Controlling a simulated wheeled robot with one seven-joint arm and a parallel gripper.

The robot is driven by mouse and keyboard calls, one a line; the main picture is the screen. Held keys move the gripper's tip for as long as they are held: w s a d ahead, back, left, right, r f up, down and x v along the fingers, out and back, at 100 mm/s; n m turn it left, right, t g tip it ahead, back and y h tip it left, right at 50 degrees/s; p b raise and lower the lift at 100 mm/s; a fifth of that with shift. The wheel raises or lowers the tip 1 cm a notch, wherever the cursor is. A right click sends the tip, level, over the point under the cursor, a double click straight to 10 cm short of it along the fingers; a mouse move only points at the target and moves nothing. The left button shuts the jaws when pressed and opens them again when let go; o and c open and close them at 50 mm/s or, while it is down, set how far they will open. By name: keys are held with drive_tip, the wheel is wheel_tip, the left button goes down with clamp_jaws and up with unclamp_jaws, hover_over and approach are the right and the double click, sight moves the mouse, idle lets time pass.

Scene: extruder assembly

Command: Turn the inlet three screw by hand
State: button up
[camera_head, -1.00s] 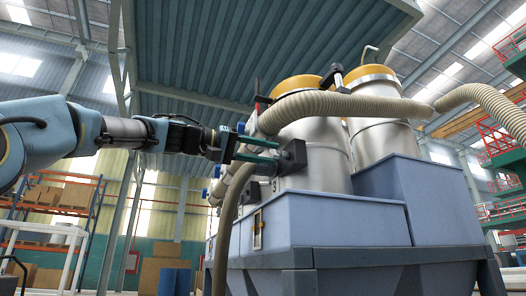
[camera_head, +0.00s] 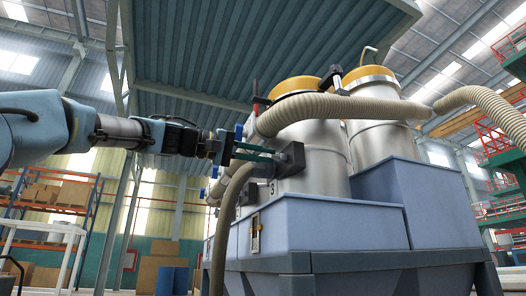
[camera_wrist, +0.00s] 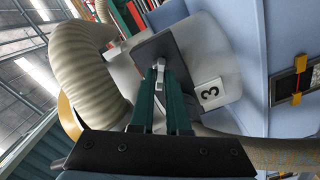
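The inlet three screw (camera_wrist: 161,73) is a small pale metal piece on a dark square block (camera_wrist: 178,45) in the wrist view. A white label with a black 3 (camera_wrist: 211,93) is beside the block. My gripper (camera_wrist: 162,84) has two long teal fingers, close together, with the screw between their tips. It looks shut on the screw. In the head view my gripper (camera_head: 274,156) reaches from the left to the dark block (camera_head: 291,160) on the front metal hopper (camera_head: 318,150). The screw itself is hidden in that view.
A ribbed beige hose (camera_head: 335,106) runs above the block, and another hose (camera_head: 222,235) hangs down below my gripper. Blue bins (camera_head: 325,222) stand below the hoppers. A second hopper (camera_head: 380,135) is behind to the right. Open space lies to the left around my arm.

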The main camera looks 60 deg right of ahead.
drive_tip(key=o, duration=0.4)
drive_tip(key=b+v, duration=0.2)
drive_tip(key=v, duration=0.4)
drive_tip(key=shift+b, duration=0.4)
drive_tip(key=shift+a, duration=0.1)
drive_tip(key=b+v, duration=0.2)
drive_tip(key=v, duration=0.8)
drive_tip(key=shift+w+a, duration=0.2)
drive_tip(key=shift+a, duration=0.1)
